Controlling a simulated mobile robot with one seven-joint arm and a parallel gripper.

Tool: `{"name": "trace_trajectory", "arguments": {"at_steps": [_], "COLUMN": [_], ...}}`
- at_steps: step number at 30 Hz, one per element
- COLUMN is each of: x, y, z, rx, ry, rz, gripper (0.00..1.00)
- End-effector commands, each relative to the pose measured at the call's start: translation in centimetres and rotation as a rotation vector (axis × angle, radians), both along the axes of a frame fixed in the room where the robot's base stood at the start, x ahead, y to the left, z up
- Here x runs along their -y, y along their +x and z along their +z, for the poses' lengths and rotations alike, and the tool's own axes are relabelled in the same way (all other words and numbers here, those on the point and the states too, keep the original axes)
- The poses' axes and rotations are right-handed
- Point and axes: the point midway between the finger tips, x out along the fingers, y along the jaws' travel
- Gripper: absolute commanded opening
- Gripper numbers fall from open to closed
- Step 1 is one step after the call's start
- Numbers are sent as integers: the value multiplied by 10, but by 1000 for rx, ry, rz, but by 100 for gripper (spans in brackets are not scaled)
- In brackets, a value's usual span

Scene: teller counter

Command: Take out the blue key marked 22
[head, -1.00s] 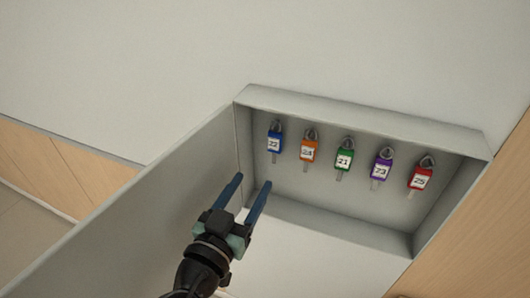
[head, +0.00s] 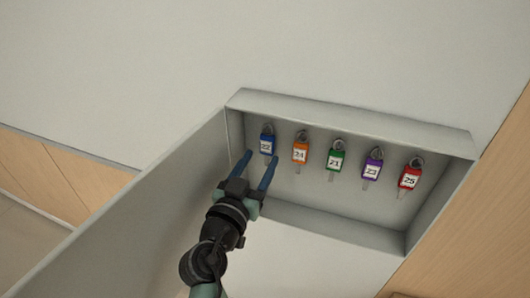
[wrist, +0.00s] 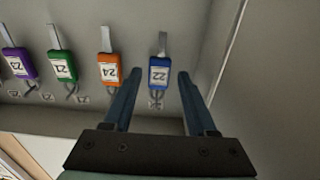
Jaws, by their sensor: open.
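The blue key marked 22 (head: 267,143) hangs at the left end of a row of tagged keys inside the open key cabinet (head: 350,112). My gripper (head: 262,157) is open, its fingers reaching into the cabinet just below the blue tag. In the wrist view the blue key (wrist: 159,72) shows between the two fingertips (wrist: 160,74), with a gap on each side. The view is upside down there. I cannot tell how far the tips are from the tag in depth.
An orange key 24 (head: 300,154) hangs right of the blue one, then green 21 (head: 336,160), purple 23 (head: 372,170) and red 25 (head: 410,179). The open cabinet door (head: 150,205) stands close on the left of my arm.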

Motion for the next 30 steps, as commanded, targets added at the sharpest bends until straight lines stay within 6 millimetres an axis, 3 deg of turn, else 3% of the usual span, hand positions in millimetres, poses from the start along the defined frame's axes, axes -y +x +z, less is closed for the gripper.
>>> {"name": "trace_trajectory", "arguments": {"at_steps": [13, 28, 30], "x": [13, 15, 15], "y": [30, 36, 36], "z": [0, 1, 1], "rx": [1, 1, 1], "ry": [1, -1, -1], "rz": [-1, 0, 0], "gripper": [57, 57, 48]}}
